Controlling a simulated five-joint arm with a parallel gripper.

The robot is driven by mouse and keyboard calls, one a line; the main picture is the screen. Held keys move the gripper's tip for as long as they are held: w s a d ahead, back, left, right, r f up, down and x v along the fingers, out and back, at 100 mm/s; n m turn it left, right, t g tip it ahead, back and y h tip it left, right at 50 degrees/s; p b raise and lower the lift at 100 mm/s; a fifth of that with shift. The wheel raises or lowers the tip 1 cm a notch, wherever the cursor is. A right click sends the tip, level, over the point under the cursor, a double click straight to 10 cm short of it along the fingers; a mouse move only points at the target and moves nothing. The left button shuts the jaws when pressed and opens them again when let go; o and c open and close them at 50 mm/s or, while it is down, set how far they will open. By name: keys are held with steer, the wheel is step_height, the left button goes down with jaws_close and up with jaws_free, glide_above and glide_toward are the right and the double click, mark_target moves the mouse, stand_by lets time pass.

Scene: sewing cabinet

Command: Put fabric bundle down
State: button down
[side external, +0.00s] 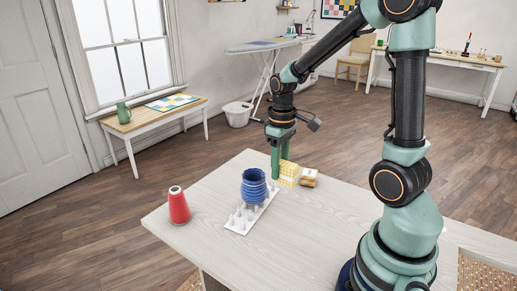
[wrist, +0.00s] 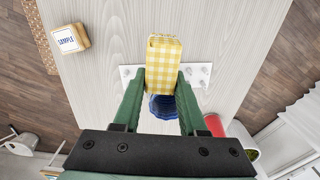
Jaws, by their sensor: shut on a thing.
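The fabric bundle (wrist: 163,62) is a yellow-and-white checked block. It sits between the two green fingers of my gripper (wrist: 162,72), which is shut on it, and its far end sticks out past the fingertips. In the side external view, my gripper (side external: 280,168) points down just above the table (side external: 330,220), and the bundle (side external: 290,170) shows at its right. I cannot tell whether the bundle touches the tabletop.
A white peg rack (side external: 239,223) with a blue ringed spool (side external: 254,187) stands close to the left of the bundle. A red cone (side external: 179,207) is farther left. A tan block labelled SAMPLE (wrist: 67,39) lies beside the bundle. The table's front is clear.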

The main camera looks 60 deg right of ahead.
step_height(320, 180, up, 8)
steer(key=shift+f, duration=0.1)
steer(key=shift+w+d+r, duration=0.1)
steer(key=shift+w+r, duration=0.1)
steer(key=shift+r, duration=0.15)
steer(key=w+d+m, duration=0.8)
steer(key=w+m, duration=0.1)
steer(key=m, duration=0.9)
steer(key=w+d+m, duration=0.8)
steer(key=w+m, duration=0.1)
steer(key=m, duration=0.9)
steer(key=f, duration=1.9)
steer(key=shift+w+a+f, duration=0.1)
steer(key=shift+w+f, duration=0.1)
steer(key=shift+f, duration=0.2)
steer(key=shift+f, duration=0.1)
